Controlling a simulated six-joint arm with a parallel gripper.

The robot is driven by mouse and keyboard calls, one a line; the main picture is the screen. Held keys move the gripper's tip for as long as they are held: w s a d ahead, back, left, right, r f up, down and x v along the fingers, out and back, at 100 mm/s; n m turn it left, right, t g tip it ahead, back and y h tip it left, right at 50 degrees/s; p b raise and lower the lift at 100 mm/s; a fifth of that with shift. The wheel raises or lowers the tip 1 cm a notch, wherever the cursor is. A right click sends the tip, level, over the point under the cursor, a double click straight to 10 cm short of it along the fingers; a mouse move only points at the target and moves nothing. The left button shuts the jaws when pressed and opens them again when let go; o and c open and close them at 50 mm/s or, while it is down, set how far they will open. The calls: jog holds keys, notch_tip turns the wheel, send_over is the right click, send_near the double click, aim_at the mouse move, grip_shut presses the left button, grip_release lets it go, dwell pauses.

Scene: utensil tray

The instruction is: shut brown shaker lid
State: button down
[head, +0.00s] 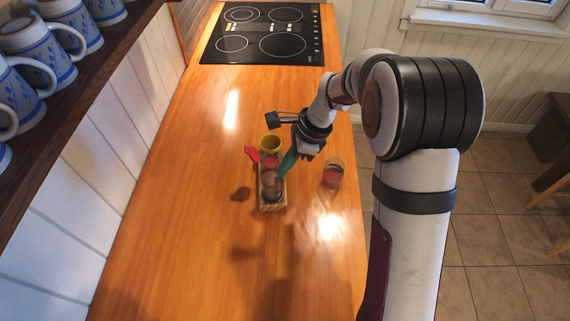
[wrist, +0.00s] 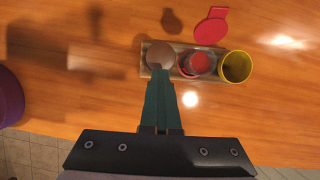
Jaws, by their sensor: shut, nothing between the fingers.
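The brown shaker (head: 270,184) stands in the near end of a small wooden tray. In the wrist view its brown lid (wrist: 159,54) shows as a round disc that looks flat over the top. Whether it is fully pressed down cannot be told. My gripper (head: 286,168) comes down from the upper right with its teal fingers shut and empty. In the wrist view the fingertips (wrist: 163,70) overlap the lid's lower edge. They are at or just above the lid; contact cannot be told.
The tray (wrist: 147,74) also holds a red shaker (wrist: 200,66) with its red lid (wrist: 212,26) swung out, and a yellow cup (wrist: 235,66). A glass with red contents (head: 333,174) stands right of the tray. The counter (head: 170,230) is clear to the left and front.

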dwell(0.3)
jog(key=c, duration=0.7)
grip_release()
jog(key=v, duration=1.5)
jog(key=shift+r, duration=0.4)
jog(key=s+d+f+n+h, duration=0.1)
jog(key=s+n, duration=0.2)
jog(key=s, duration=0.6)
jog(key=s+f+n+h, duration=0.1)
jog(key=s+n, duration=0.3)
jog(key=s, duration=0.5)
jog(key=s+d+f+n, duration=0.1)
jog(key=s+n, duration=0.3)
jog(key=s, duration=0.5)
jog(key=shift+s+d+f+h, duration=0.15)
jog(key=shift+d+f+h, duration=0.05)
jog(key=shift+f, duration=0.25)
jog(key=shift+s+d+f+h, duration=0.15)
jog(key=shift+f+h, duration=0.05)
jog(key=shift+f, duration=0.25)
